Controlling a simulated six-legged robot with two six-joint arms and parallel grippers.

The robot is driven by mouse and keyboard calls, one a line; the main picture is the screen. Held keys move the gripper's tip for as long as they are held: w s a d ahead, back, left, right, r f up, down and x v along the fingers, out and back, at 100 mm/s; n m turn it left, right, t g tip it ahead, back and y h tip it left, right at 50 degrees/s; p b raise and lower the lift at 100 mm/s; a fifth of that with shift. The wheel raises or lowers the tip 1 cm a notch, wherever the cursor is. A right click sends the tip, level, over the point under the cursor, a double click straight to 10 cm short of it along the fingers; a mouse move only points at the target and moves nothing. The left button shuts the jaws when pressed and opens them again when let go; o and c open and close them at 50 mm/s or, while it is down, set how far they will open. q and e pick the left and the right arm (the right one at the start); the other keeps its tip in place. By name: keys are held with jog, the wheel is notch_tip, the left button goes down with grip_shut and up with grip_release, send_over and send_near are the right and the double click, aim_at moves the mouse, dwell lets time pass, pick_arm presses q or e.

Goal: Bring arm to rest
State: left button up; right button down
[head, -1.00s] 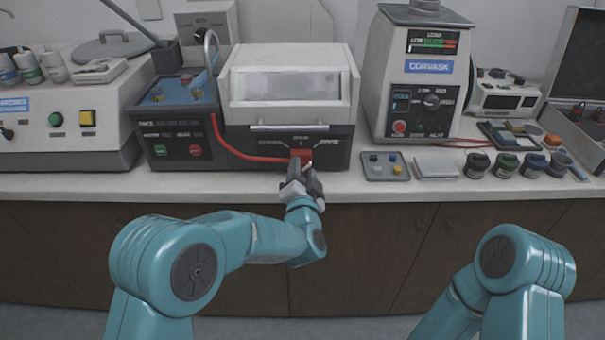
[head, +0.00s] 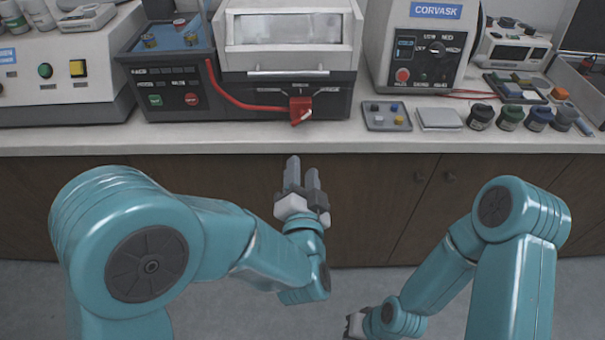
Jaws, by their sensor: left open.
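My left gripper (head: 303,172) is open and empty. It is in front of the bench, below the worktop's front edge, with its fingers pointing toward the bench. A gap lies between its fingertips and the red lever (head: 301,107) on the front of the press (head: 289,95). My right gripper (head: 352,325) is low at the bottom of the view, and only part of it shows. Whether its fingers are open or shut is not visible.
The worktop's front edge (head: 230,142) runs across above my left gripper, with wooden cabinet doors (head: 385,190) below. A parts tray (head: 386,116), a pale pad (head: 439,118) and several dark jars (head: 510,117) stand right of the press. Floor space shows in front of the cabinets.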

dwell(0.4)
pick_arm(q)
jog(key=w+a+f+n+g+y+p, duration=0.1)
jog(key=a+f+g+y+p, duration=0.15)
jog(key=a, duration=0.45)
jog(key=w+a+f+n+g+y+p, duration=0.1)
jog(key=w+a+f+y+p, duration=0.15)
jog(key=a, duration=0.45)
jog(key=s+a+f+n+g+h+p, duration=0.1)
jog(key=s+a+f+g, duration=0.15)
jog(key=f, duration=0.35)
jog(key=s+a+f+n+g+h+p, duration=0.1)
jog(key=s+a+f+g+h, duration=0.15)
jog(key=f, duration=0.35)
jog(key=s+d+f+n+g+h, duration=0.1)
jog(key=s+d+f+n+g, duration=0.1)
jog(key=s, duration=0.4)
jog(key=s+d+f+n+g+h, duration=0.2)
jog(key=s+f+g, duration=0.1)
jog(key=s, duration=0.4)
jog(key=s+d+f+n+g+h+p, duration=0.1)
jog(key=s+d+f+n+g+h, duration=0.1)
jog(key=s, duration=0.5)
jog(key=shift+s+d+f+n+g, duration=0.3)
jog(key=shift+f+n+g, duration=0.3)
jog(key=shift+g, duration=0.45)
jog(key=shift+w+f+h, duration=0.1)
jog(key=shift+w+h, duration=0.05)
jog(key=shift+h, duration=0.1)
